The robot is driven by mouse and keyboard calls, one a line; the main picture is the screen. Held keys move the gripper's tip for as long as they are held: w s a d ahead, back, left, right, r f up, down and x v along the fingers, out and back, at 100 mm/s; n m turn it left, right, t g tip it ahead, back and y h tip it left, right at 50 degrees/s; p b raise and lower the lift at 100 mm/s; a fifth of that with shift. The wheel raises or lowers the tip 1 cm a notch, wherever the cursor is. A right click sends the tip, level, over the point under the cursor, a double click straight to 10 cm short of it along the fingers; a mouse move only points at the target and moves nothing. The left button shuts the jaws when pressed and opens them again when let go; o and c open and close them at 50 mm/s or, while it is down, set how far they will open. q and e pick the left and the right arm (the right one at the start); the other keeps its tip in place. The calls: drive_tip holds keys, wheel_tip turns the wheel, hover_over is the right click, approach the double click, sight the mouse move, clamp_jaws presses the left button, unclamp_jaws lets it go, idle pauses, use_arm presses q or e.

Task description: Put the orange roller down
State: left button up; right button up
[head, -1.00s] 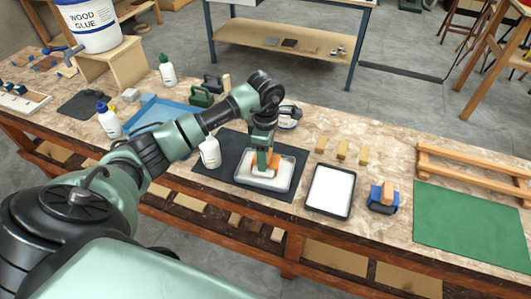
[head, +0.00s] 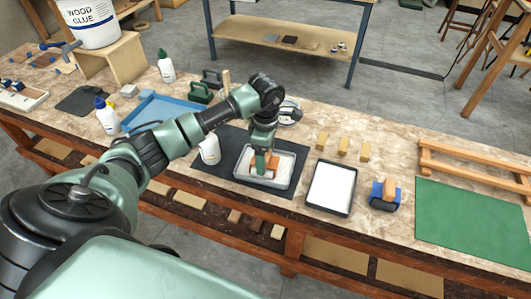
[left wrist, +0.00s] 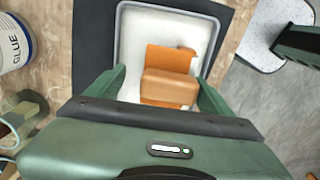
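The orange roller (head: 272,161) lies in a grey-rimmed tray (head: 262,186) with a white bottom, on a dark mat. In the left wrist view the roller's wooden handle (left wrist: 170,88) points towards me, with its orange part (left wrist: 165,58) behind it. My left gripper (head: 266,160) is low over the tray, its fingers (left wrist: 162,84) on either side of the handle. White tray bottom shows between the left-hand finger and the handle; the other finger is close beside it. The gripper looks open. My right gripper does not show in the head view.
A white-filled tray (head: 330,186) with a dark rim and a blue roller (head: 384,194) stand to the right. Several wooden blocks (head: 343,145) lie behind. A white bottle (head: 209,150) stands left of the tray. A green mat (head: 472,218) lies clear at the far right.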

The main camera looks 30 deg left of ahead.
use_arm(q)
drive_tip(key=shift+s+r+p, duration=0.1)
drive_tip(key=shift+r+p, duration=0.4)
drive_tip(key=shift+r, duration=0.2)
drive_tip(key=shift+r+p, duration=0.5)
drive_tip(key=shift+p, duration=0.05)
drive_tip(key=shift+w+r+b, duration=0.2)
drive_tip(key=shift+r+b, duration=0.35)
drive_tip(key=shift+b, duration=0.3)
wheel_tip(320, 180, up, 10)
drive_tip(key=b, duration=0.2)
drive_tip(key=shift+s, duration=0.15)
